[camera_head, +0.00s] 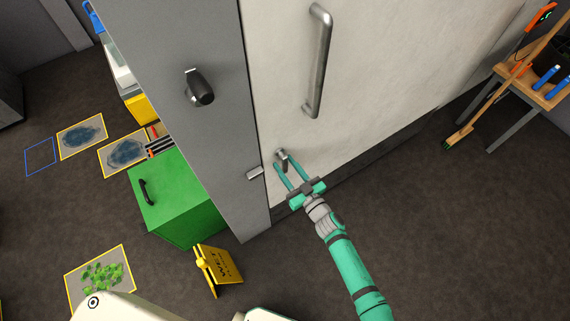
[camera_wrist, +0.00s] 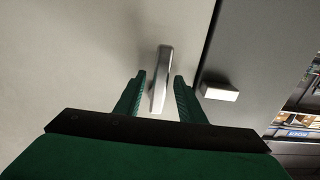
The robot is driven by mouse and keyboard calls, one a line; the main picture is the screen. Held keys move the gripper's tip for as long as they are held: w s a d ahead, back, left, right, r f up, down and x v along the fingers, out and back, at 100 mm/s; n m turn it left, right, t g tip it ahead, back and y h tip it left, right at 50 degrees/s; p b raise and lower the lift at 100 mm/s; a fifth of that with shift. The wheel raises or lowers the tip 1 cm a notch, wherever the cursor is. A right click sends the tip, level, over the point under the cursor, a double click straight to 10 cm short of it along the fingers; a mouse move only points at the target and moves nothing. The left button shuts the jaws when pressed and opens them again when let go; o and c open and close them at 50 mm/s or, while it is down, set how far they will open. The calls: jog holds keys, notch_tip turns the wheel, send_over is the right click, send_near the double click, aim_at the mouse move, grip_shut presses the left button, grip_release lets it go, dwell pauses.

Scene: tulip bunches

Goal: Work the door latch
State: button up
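A pale door (camera_head: 290,90) stands in front of me, with a small grey metal latch lever (camera_head: 282,155) low near its left edge. My green gripper (camera_head: 286,171) is at the latch with its two fingers apart. In the wrist view the latch (camera_wrist: 161,75) stands between the open fingertips (camera_wrist: 157,88), with a visible gap on each side. A small light metal block (camera_head: 255,172) sits on the frame just left of the latch; it also shows in the wrist view (camera_wrist: 220,92), right of the door seam.
A long bar handle (camera_head: 320,60) is higher on the door, and a black knob (camera_head: 199,88) is on the grey frame. A green cabinet (camera_head: 178,195) and a yellow wet-floor sign (camera_head: 219,270) stand at left. A wooden table (camera_head: 535,85) and broom (camera_head: 462,135) are at right.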

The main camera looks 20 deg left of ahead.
jog(key=shift+w+a, duration=0.25)
jog(key=shift+a, duration=0.1)
grip_shut()
